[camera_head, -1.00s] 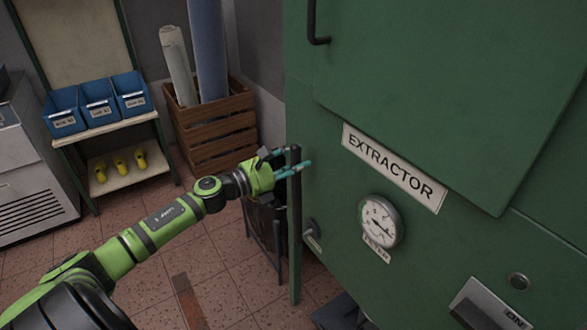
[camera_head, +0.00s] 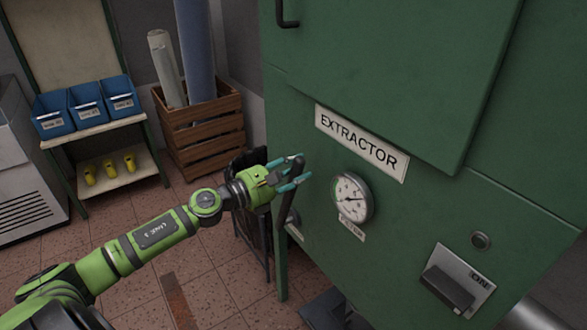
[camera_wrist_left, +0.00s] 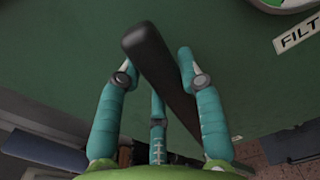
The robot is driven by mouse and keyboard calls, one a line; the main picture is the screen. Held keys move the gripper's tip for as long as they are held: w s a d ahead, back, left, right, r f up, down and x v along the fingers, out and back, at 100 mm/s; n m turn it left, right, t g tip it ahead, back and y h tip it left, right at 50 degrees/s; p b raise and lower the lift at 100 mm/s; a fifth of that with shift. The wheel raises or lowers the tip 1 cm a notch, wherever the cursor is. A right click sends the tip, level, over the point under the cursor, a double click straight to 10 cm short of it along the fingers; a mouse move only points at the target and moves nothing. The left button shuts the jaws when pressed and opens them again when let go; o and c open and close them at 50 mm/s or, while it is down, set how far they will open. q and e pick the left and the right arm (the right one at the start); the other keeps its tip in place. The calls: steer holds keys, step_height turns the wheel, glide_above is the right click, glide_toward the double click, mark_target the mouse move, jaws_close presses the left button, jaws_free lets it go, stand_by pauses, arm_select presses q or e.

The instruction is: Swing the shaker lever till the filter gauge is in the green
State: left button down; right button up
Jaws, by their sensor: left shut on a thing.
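The shaker lever (camera_head: 287,204) is a dark bar at the left edge of the green extractor cabinet (camera_head: 400,215), tilted with its top to the right. My left gripper (camera_head: 290,176) is shut on the lever near its top. In the left wrist view the lever (camera_wrist_left: 160,72) passes between the teal fingers (camera_wrist_left: 150,90). The round filter gauge (camera_head: 351,198) is on the cabinet front, right of the gripper. The right gripper is not in view.
A wooden crate (camera_head: 203,130) with rolls, and a shelf with blue bins (camera_head: 88,105), stand behind on the left. A dark folded item (camera_head: 250,215) is behind the gripper.

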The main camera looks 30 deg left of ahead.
arm_select(q)
steer(key=shift+d+f, duration=0.15)
steer(key=c, duration=0.8)
jaws_free()
steer(key=shift+d, duration=0.1)
steer(key=shift+s, duration=0.1)
steer(key=v, duration=1.2)
